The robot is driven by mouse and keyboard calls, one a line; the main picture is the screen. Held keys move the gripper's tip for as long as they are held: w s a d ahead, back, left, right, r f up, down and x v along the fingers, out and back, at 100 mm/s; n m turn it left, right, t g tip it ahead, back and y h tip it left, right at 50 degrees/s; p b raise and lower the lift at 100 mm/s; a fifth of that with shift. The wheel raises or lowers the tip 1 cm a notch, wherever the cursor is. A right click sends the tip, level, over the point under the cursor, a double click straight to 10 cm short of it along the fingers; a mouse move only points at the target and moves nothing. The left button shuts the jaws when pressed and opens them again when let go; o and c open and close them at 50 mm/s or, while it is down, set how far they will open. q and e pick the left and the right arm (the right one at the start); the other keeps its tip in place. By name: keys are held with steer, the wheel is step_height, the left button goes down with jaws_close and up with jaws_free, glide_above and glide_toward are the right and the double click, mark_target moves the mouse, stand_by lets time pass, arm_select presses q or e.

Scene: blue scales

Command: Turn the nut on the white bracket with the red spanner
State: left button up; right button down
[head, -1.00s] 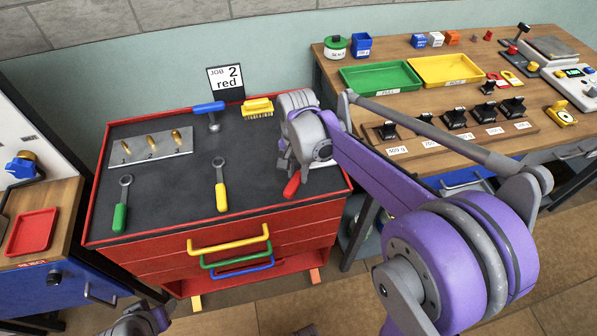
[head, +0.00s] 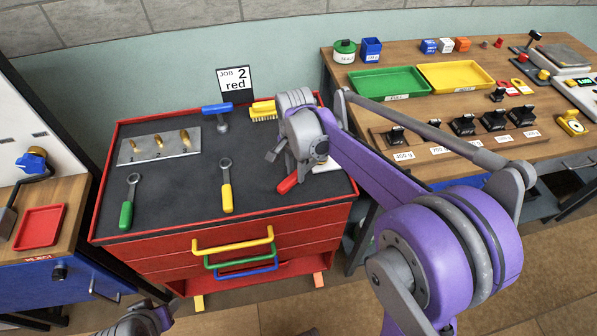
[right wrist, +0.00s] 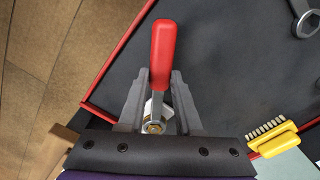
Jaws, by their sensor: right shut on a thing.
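The red spanner (head: 287,182) is in my right gripper (head: 281,157), near the right front corner of the red tool cabinet's top. In the right wrist view the red handle (right wrist: 163,50) points up the picture, and the grey shaft lies between the two fingers of that gripper (right wrist: 158,80). The brass-coloured nut (right wrist: 153,127) shows at the spanner's lower end, over the white bracket (right wrist: 167,110). The bracket also shows in the head view (head: 326,165), partly hidden by my gripper. I cannot tell how fully the jaw sits around the nut. My left gripper's fingers are out of view.
A metal plate (head: 160,147) with brass pieces is at the back left.

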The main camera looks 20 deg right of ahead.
steer(key=shift+w+a+m, duration=0.1)
steer(key=shift+w+m, duration=0.15)
steer(key=shift+m, duration=0.05)
steer(key=shift+w+a+m, duration=0.25)
steer(key=shift+w+m, duration=0.55)
steer(key=shift+m, duration=0.1)
steer(key=shift+w, duration=0.1)
steer(key=shift+w+m, duration=0.75)
steer(key=shift+m, duration=0.15)
